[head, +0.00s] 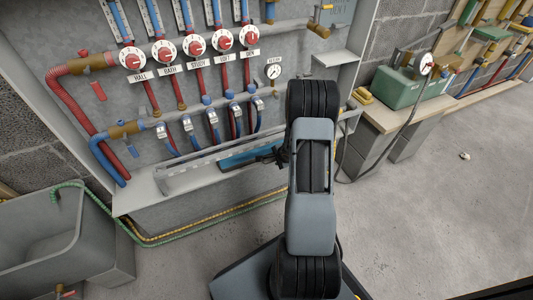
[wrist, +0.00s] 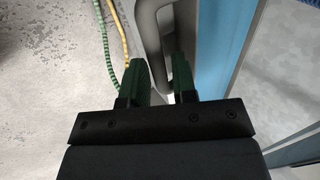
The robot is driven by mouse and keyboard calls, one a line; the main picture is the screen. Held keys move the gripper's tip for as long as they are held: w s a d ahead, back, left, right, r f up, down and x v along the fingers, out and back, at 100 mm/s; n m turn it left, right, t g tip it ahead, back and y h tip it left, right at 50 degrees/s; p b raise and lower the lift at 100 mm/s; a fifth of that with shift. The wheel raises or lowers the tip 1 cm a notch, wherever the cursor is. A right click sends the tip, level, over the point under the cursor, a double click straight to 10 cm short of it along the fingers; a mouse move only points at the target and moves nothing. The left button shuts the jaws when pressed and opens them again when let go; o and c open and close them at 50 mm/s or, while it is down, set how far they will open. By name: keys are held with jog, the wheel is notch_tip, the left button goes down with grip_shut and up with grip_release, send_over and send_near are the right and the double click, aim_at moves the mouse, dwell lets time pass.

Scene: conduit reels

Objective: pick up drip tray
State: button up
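The drip tray appears to be the blue piece (head: 245,157) lying along the ledge below the pipework. In the wrist view a blue panel (wrist: 222,60) fills the right side, with a grey loop handle (wrist: 149,35) on its left. My gripper (wrist: 159,72) has its two green fingers apart, with part of the handle between them. A thin pale gap shows between the handle and the right finger, so I see no firm grip. In the head view my gripper (head: 274,155) is a small dark shape at the right end of the blue piece, partly hidden by my arm.
Valves and red and blue pipes (head: 195,46) rise behind the ledge (head: 150,190). A grey sink (head: 60,245) stands at left. Green and yellow hoses (head: 150,240) run along the floor. A bench with a green box (head: 400,88) is at right. Open floor (head: 440,210) lies at right.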

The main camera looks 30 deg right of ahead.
grip_shut()
dwell(0.6)
